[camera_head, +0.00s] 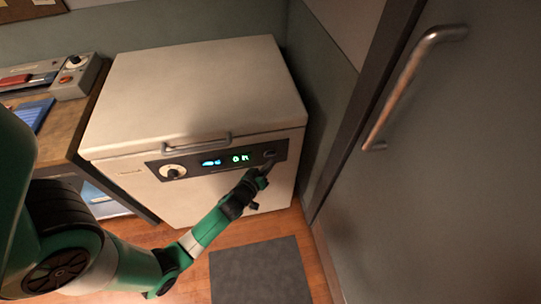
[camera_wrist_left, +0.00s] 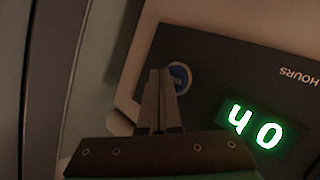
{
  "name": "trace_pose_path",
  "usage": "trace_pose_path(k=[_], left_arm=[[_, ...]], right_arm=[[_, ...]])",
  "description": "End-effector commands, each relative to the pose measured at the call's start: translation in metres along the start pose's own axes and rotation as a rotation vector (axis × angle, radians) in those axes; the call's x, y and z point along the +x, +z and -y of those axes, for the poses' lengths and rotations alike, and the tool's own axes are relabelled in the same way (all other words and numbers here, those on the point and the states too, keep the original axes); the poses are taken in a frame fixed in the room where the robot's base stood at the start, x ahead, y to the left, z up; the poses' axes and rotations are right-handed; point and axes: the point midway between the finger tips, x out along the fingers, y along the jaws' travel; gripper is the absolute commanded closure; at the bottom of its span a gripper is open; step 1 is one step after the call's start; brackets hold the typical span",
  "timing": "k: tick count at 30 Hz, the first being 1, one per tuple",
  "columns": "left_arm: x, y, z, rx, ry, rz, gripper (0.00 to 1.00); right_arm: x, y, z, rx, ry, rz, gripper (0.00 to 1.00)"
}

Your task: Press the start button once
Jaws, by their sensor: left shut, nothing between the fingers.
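The start button is a small round button with a blue centre and a metal ring. It sits at the right end of the dark control panel (camera_head: 222,160) on the white chest-shaped appliance (camera_head: 200,85). In the left wrist view the button (camera_wrist_left: 181,76) shows just beside and behind the tips of my left gripper (camera_wrist_left: 163,74), which partly cover it. My left gripper (camera_head: 265,169) is shut and empty, its tips at the panel's right end. I cannot tell whether the tips touch the button. My right gripper is not in view.
A knob (camera_head: 173,172) and a lit green display (camera_head: 239,158) are on the same panel. A lid handle (camera_head: 196,143) sticks out above it. A wooden bench (camera_head: 60,135) stands left, a grey door (camera_head: 450,170) right. A dark mat (camera_head: 260,272) lies on the floor.

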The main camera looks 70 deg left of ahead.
Motion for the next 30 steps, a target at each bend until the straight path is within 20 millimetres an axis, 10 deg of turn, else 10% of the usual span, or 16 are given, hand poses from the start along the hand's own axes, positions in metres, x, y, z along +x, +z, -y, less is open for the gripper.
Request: trace_pose_path(k=[30], left_arm=[[0.0054,-0.0051,0.0037,-0.001,-0.001,0.000,1.00]], right_arm=[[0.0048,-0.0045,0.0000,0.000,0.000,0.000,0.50]])
